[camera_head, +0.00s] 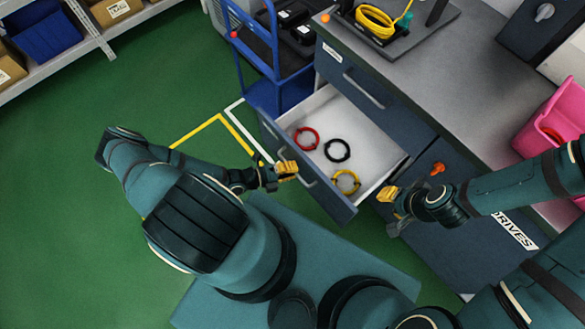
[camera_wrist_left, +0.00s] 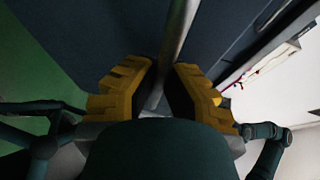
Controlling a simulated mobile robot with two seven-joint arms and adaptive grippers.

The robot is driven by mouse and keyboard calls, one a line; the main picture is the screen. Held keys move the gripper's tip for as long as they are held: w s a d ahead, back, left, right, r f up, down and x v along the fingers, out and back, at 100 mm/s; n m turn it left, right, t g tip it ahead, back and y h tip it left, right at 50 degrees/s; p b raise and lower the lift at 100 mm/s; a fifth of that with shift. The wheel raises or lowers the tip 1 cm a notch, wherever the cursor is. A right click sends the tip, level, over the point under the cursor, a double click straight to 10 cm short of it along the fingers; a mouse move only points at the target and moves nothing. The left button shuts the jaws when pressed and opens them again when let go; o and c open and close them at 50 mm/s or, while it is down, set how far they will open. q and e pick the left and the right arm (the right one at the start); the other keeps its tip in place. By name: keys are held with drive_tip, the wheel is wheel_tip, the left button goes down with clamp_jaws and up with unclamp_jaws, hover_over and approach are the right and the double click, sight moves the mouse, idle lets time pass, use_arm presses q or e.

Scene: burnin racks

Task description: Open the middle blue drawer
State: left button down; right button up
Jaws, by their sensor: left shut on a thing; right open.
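The middle blue drawer (camera_head: 328,192) is pulled out of the dark blue cabinet, and its white inside shows in the head view. A red ring (camera_head: 306,138), a black ring (camera_head: 337,150) and a yellow ring (camera_head: 346,182) lie in it. My left gripper (camera_head: 289,170) is at the drawer front, with its yellow fingers shut on the grey bar handle (camera_head: 309,182). In the left wrist view, the handle (camera_wrist_left: 176,40) runs between the fingers of the left gripper (camera_wrist_left: 160,95). My right gripper (camera_head: 386,194) is open and empty, just right of the drawer's near corner.
A closed drawer (camera_head: 360,85) is above the open one, under the grey worktop (camera_head: 450,80). An orange object (camera_head: 437,168) is on the cabinet near my right gripper. A blue cart (camera_head: 275,92) stands behind the drawer. Green floor (camera_head: 80,200) is clear at left.

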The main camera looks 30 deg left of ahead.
use_arm(q)
drive_tip(key=shift+s, duration=0.25)
drive_tip(key=shift+d, duration=0.1)
drive_tip(key=c, duration=1)
unclamp_jaws()
drive_tip(key=shift+w, duration=0.1)
drive_tip(key=v, duration=1.2)
